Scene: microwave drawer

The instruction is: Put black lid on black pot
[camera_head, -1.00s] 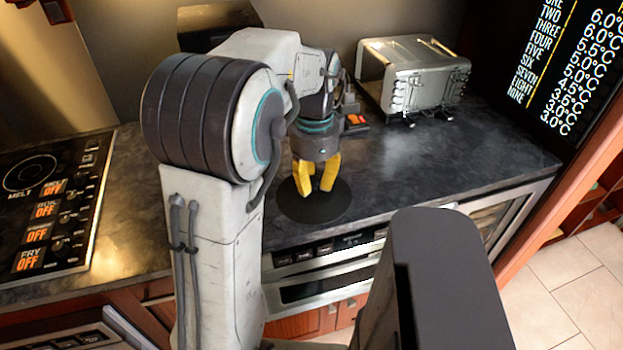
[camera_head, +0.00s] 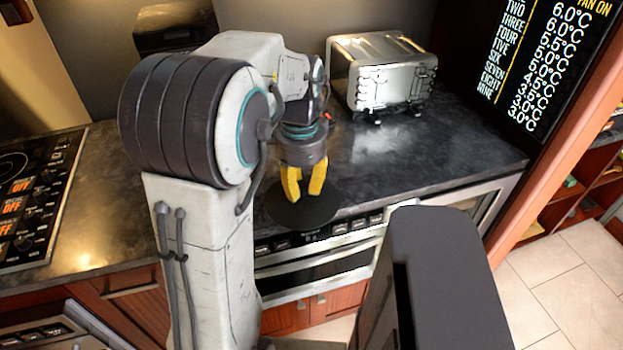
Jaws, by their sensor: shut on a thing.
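The black lid (camera_head: 305,209) is a flat, dark, round disc at the front edge of the dark counter, near the middle of the view. My gripper (camera_head: 303,194) points down over the middle of the lid, with its yellow fingers closed in on it. Its grip point on the lid is too small and dark to see. I cannot tell how high the lid is above the counter. I cannot make out a black pot in this view.
A silver toaster (camera_head: 382,75) stands at the back of the counter (camera_head: 440,145). A cooktop (camera_head: 38,200) is at the left and a dark box (camera_head: 174,27) at the back. An oven front (camera_head: 320,268) lies below the counter edge. Tiled floor (camera_head: 560,275) is open at the right.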

